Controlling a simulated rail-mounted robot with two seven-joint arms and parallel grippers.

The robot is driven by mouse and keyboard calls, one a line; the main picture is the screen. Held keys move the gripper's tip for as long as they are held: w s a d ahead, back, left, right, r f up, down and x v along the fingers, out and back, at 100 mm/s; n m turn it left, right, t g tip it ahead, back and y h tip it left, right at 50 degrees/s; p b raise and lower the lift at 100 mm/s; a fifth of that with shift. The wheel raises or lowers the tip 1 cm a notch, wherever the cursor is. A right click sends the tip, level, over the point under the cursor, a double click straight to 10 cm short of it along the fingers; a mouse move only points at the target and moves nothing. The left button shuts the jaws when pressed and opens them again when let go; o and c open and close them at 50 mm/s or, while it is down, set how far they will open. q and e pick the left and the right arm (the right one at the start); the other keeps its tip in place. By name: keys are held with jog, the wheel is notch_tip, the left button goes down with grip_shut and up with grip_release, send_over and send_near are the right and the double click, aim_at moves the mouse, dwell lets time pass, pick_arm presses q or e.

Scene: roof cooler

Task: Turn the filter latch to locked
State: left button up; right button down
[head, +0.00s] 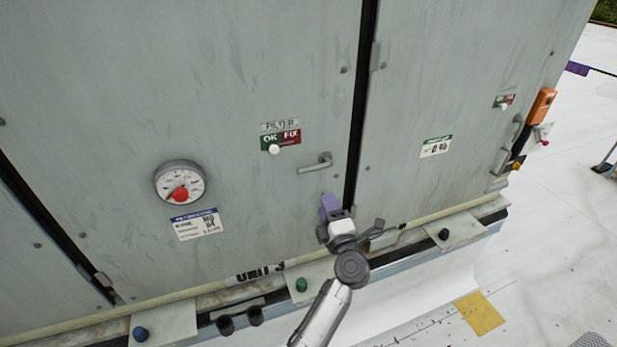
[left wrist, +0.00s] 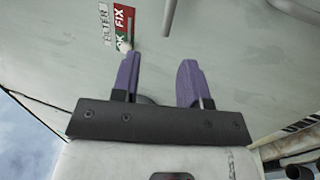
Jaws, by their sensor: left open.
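The filter latch (head: 315,164) is a grey lever handle on the cabinet panel, below and right of the FILTER label (head: 279,126). It points roughly left in the head view, with its pivot at the right end. My left gripper (head: 331,207), with purple fingers, is below the latch and apart from it. In the left wrist view the gripper (left wrist: 158,66) is open with nothing between its fingers. Part of the latch (left wrist: 169,15) shows there at the top edge, beyond the fingertips. My right gripper is not in view.
A green and red OK/FIX plate (head: 281,138) with a white knob is left of the latch. A round gauge (head: 180,183) is farther left. A dark seam (head: 360,110) runs right of the latch. A ledge with coloured knobs (head: 301,285) lies below.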

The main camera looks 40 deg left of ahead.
aim_at(309, 170)
pick_arm(q)
jog(key=shift+n+g, duration=0.4)
jog(key=shift+g, duration=0.2)
jog(key=x, duration=0.4)
jog(key=p+x, duration=0.1)
jog(key=x, duration=0.9)
jog(key=shift+a+f+p, duration=0.1)
jog(key=shift+f+p, duration=0.2)
jog(key=shift+p, duration=0.05)
jog(key=shift+c, duration=0.3)
grip_shut()
